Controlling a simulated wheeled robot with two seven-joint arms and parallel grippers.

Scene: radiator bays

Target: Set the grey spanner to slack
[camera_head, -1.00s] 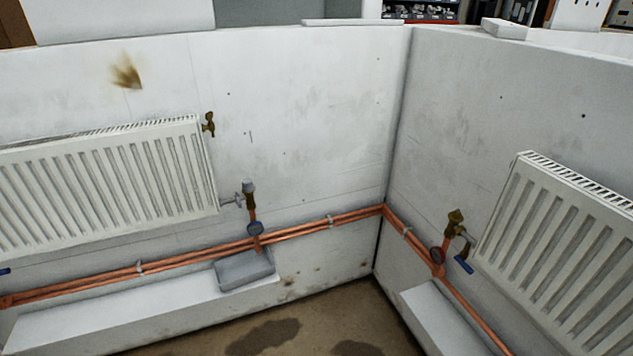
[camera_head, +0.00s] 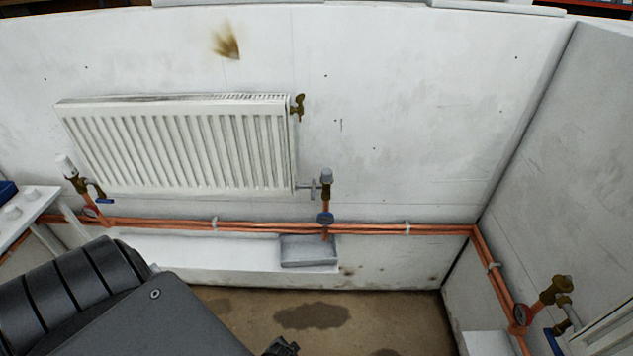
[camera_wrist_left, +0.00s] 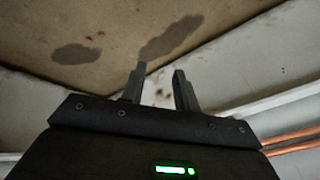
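A small grey piece (camera_head: 313,189), which may be the grey spanner, stands upright on the short tail between the white radiator (camera_head: 185,148) and the grey-capped brass valve (camera_head: 326,180). It is too small to tell its exact setting. My left arm comes in at lower left in the head view, and part of its gripper (camera_head: 282,347) shows at the bottom edge, below and apart from the valve. My right gripper is out of view.
Copper pipes (camera_head: 375,229) run along the wall above a white ledge (camera_head: 190,254). A grey tray (camera_head: 309,252) stands under the valve. Another valve with a blue lever (camera_head: 104,200) is at left. A brass valve (camera_head: 560,291) is at right.

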